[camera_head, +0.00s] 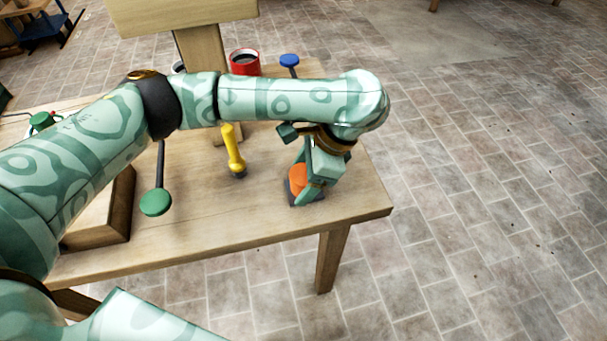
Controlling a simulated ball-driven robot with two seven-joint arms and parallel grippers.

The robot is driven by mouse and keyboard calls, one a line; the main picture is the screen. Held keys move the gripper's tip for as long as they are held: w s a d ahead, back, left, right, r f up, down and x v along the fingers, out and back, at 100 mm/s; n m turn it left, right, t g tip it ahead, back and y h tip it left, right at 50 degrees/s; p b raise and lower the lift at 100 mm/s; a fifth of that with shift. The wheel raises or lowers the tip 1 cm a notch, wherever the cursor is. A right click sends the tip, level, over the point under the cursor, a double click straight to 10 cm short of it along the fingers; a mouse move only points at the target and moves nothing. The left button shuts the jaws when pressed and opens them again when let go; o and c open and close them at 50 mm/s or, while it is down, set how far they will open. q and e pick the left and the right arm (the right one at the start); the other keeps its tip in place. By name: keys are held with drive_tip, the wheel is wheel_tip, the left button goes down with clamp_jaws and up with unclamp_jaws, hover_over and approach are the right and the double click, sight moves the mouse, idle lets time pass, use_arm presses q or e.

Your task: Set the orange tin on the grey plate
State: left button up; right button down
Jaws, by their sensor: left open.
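The orange tin (298,178) is near the right end of the wooden table, partly covered by my left gripper (310,189). The grey plate (289,194) shows as a dark edge around the tin's base. The tin appears to stand on it, though the fingers hide part of the contact. My left gripper points down at the tin with its jaws open, a finger in front of the tin's right side. I cannot tell whether a finger touches the tin. My right gripper is not in view.
On the wooden table (270,222) are a yellow handle (233,152), a green-knobbed lever (156,202), a blue-knobbed lever (290,61) and a red cup (245,63). A wooden post stands behind my left arm. The table's front strip is clear, and open tiled floor lies to the right.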

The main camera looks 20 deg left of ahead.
use_arm(q)
drive_tip(key=p+v, duration=0.6)
drive_tip(key=v, duration=0.6)
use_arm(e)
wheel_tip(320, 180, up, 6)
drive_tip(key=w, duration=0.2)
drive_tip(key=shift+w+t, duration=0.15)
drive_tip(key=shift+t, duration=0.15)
use_arm(q)
drive_tip(key=shift+f, duration=0.1)
